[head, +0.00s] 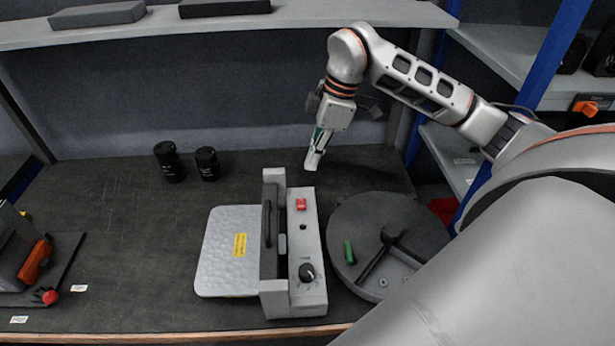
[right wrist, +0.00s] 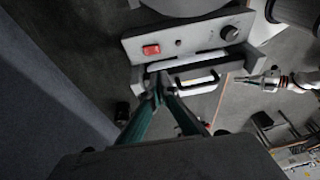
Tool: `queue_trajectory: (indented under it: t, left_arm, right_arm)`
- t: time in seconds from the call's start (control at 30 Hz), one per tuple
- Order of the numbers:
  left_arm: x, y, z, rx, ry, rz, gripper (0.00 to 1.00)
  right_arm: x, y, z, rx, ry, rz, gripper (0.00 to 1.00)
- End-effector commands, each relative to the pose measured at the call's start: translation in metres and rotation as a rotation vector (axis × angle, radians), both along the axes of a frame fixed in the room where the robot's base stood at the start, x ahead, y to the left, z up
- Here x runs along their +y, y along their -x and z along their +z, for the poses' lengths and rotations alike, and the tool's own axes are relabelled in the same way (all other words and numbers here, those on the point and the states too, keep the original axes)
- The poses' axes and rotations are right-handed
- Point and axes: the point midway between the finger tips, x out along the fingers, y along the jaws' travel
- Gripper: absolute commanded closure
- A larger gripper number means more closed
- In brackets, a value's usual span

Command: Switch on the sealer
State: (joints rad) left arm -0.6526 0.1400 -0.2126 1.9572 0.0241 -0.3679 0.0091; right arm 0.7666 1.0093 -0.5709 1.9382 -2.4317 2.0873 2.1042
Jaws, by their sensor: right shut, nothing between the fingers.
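The sealer (head: 279,303) stands on the dark bench, a grey box with a pale textured plate (head: 222,262) on its left and a dark handle bar. Its red switch (head: 301,204) is at the far end of its top and its black knob (head: 307,272) at the near end. The switch also shows in the right wrist view (right wrist: 151,50); I cannot tell its position. My right gripper (head: 314,162) is shut and empty, pointing down beyond the sealer's far end, apart from the switch. In the right wrist view, what looks like my left gripper (right wrist: 250,79) is small, its jaws unclear.
Right of the sealer lies a round dark tray (head: 345,280) with a green piece (head: 348,252). Two black cylinders (head: 169,162) (head: 207,163) stand at the back. A device with an orange lever (head: 35,262) is at the left. A shelf (head: 300,14) crosses above the bench.

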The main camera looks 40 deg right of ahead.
Motion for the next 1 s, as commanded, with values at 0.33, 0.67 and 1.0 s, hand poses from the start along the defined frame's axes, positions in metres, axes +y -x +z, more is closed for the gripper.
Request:
queue_trajectory:
  t: [0.33, 0.67, 1.0]
  left_arm:
    - [0.000, -0.004, 0.005, -0.011, 0.002, 0.000, 1.00]
    - [-0.001, -0.005, 0.006, -0.013, 0.002, 0.000, 1.00]
    - [0.000, -0.004, 0.004, -0.009, 0.001, 0.000, 1.00]
  right_arm:
    - [0.018, -0.006, -0.063, 0.003, -0.002, 0.001, 1.00]
    - [0.027, -0.006, -0.114, 0.002, -0.002, 0.001, 1.00]
    - [0.027, -0.005, -0.126, -0.001, 0.000, 0.000, 1.00]
